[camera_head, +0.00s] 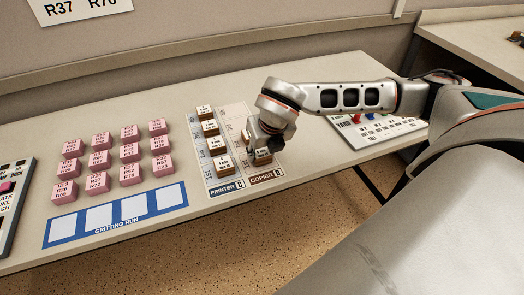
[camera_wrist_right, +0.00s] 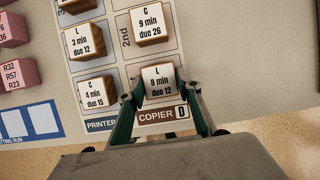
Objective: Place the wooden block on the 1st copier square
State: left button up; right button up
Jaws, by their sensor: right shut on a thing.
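The wooden block (camera_wrist_right: 160,82), with a white top reading "L 8 min due 12", is at the front end of the copier strip, just above the "COPIER" label (camera_wrist_right: 157,116). My right gripper (camera_wrist_right: 159,90) has a finger on each side of it and is shut on it. The block also shows under the gripper in the head view (camera_head: 263,158). It is over the 1st copier square, whose surface is hidden; I cannot tell whether the block touches it. My left gripper is not in view.
Another wooden block (camera_wrist_right: 151,25) stands on the 2nd copier square, close behind. Several wooden blocks (camera_head: 223,163) line the printer strip to the left. Pink blocks (camera_head: 99,160) and a blue-edged gritting run strip (camera_head: 115,214) lie further left. A yard board (camera_head: 380,134) is at right.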

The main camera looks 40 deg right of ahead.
jog(key=shift+f, duration=0.25)
jog(key=o, duration=1.1)
jog(key=shift+r, duration=0.1)
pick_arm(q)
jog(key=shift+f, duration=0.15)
pick_arm(e)
jog(key=shift+r, duration=0.3)
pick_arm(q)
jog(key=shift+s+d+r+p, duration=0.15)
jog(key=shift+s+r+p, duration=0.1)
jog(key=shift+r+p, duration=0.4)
pick_arm(e)
jog(key=shift+v, duration=5.9)
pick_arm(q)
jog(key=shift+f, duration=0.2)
pick_arm(e)
jog(key=shift+d, duration=0.1)
